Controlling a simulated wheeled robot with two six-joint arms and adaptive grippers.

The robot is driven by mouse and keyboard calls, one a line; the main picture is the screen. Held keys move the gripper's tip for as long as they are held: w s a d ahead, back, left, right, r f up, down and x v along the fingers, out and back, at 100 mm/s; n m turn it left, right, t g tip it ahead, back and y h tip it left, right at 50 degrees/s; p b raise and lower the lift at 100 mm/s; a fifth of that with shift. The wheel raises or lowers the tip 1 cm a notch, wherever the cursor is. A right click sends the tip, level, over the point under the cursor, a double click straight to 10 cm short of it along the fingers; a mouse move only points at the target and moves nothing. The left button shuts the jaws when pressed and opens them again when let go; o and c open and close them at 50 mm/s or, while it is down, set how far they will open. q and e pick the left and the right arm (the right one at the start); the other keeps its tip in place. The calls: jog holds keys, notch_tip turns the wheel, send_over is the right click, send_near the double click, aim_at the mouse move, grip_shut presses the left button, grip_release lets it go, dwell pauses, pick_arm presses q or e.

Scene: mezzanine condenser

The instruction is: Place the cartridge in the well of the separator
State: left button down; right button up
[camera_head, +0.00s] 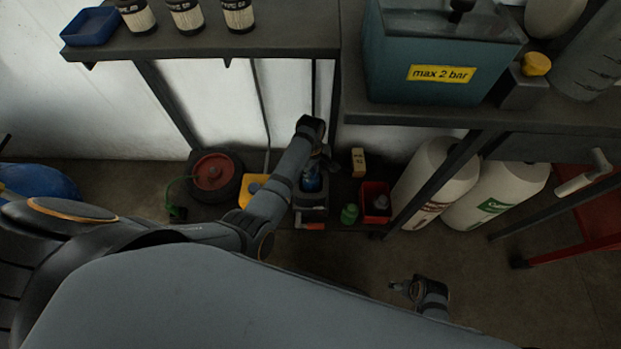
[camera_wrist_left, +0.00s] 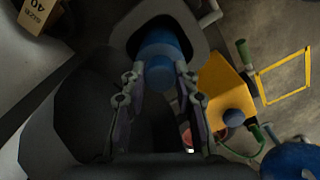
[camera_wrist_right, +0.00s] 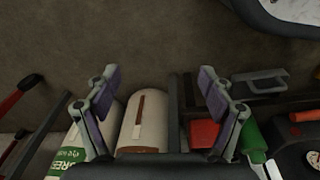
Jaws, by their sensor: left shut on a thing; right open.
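My left gripper (camera_head: 313,164) points down over the lower shelf in the head view. In the left wrist view its fingers (camera_wrist_left: 161,92) are shut on a blue cylinder, which I take as the cartridge (camera_wrist_left: 162,70). The cartridge shows as a blue patch in the head view (camera_head: 311,182). Its far end is at a grey rounded housing, apparently the separator (camera_wrist_left: 196,34), seen as a dark box in the head view (camera_head: 312,201). I cannot tell how deep the cartridge sits in the well. My right gripper (camera_head: 418,290) is open and empty, with fingers apart in its wrist view (camera_wrist_right: 160,95).
A yellow box (camera_head: 252,187) and a red reel (camera_head: 214,172) lie left of the separator. A green bottle (camera_head: 349,214), a red bin (camera_head: 376,203) and a small carton (camera_head: 358,162) are on its right. The upper bench (camera_head: 290,30) overhangs behind. White cylinders (camera_head: 437,172) stand farther right.

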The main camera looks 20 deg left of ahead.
pick_arm(q)
jog(key=shift+f, duration=0.35)
notch_tip(320, 180, down, 3)
jog(key=shift+r+b, duration=0.1)
jog(key=shift+b, duration=0.75)
pick_arm(e)
jog(key=r, duration=0.1)
jog(key=w+a+r, duration=0.1)
jog(key=r, duration=0.2)
jog(key=shift+w+a+r, duration=0.15)
jog(key=shift+w+r, duration=0.15)
jog(key=shift+w, duration=0.05)
pick_arm(q)
jog(key=shift+f, duration=0.25)
jog(key=c, duration=1)
grip_release()
pick_arm(e)
jog(key=shift+r, duration=0.2)
pick_arm(q)
jog(key=shift+r, duration=0.15)
pick_arm(e)
jog(key=shift+w, duration=0.1)
